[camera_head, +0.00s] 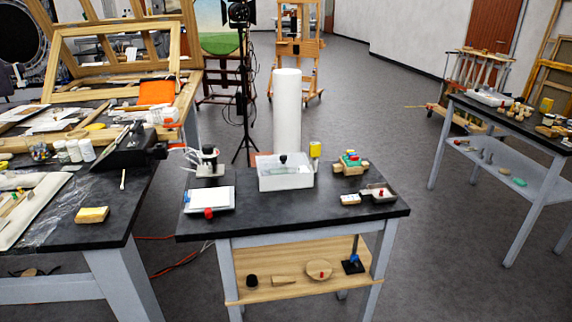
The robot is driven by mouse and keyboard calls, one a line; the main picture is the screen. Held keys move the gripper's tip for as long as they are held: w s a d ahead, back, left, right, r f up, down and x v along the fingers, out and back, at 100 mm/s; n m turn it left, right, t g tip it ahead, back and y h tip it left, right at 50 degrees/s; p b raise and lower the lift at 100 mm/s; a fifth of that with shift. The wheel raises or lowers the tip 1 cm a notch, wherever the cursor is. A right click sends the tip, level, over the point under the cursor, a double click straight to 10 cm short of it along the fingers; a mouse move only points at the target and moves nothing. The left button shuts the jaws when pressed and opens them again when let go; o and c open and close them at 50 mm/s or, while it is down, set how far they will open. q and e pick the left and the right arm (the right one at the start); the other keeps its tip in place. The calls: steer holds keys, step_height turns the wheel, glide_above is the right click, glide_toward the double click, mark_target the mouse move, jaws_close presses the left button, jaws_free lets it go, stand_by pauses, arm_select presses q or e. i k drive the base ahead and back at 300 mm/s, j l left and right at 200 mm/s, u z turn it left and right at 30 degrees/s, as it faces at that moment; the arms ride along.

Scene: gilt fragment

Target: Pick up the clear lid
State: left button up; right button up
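A clear lid (298,161) with a dark knob lies on top of a white rectangular box (286,182). The box stands near the back middle of the small black-topped table (255,222). The lid looks level, but its edges are hard to make out against the box. Neither of my grippers shows in the head view.
A tall white cylinder (287,105) rises behind the box. A yellow-topped item (315,150) stands close at the box's right. A small microscope-like device (208,161) and a white tray (209,199) are left; colored blocks (351,161) are right. The table's front middle is clear.

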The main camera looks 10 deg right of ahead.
mark_target(290, 163)
steer(key=i+l+z, duration=0.25)
steer(key=i, duration=0.3)
steer(key=i+z, duration=0.25)
steer(key=i, duration=0.25)
